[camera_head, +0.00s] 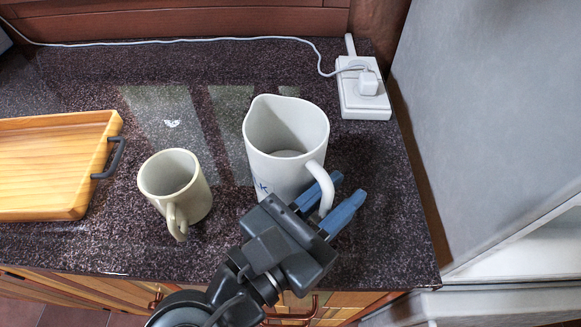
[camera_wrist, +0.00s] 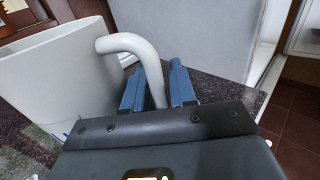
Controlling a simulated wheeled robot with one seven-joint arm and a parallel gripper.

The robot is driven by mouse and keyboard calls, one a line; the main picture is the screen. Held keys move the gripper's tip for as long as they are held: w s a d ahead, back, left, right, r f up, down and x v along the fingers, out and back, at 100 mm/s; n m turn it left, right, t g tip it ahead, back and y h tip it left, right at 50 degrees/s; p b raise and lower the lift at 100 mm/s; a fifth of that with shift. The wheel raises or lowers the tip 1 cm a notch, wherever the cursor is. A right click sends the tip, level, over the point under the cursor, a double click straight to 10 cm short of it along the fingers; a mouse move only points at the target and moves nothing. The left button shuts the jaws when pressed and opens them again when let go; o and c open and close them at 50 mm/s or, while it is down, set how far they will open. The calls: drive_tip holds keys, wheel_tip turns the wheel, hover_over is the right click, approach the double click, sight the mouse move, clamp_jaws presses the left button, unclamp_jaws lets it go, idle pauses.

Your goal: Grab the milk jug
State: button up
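The milk jug (camera_head: 268,168) is a tall white jug with a spout and blue lettering. It stands upright on the dark speckled counter, and its handle points to the front right. In the wrist view the jug (camera_wrist: 60,72) fills the left side, with its curved handle coming towards me. My gripper (camera_head: 348,187) has its two blue fingers on either side of the handle. In the wrist view the handle passes between the fingers (camera_wrist: 158,66), and the fingers look open with narrow gaps beside it. The lower end of the handle is hidden behind my gripper.
A smaller cream mug (camera_head: 186,190) stands left of the jug. A wooden tray (camera_head: 55,165) with a dark handle lies at the far left. A white power strip (camera_head: 362,100) with a cable is at the back right. A grey panel (camera_head: 485,120) rises beyond the counter's right edge.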

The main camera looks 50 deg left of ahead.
drive_tip(key=shift+c, duration=0.3)
clamp_jaws()
drive_tip(key=shift+r, duration=0.25)
idle(0.3)
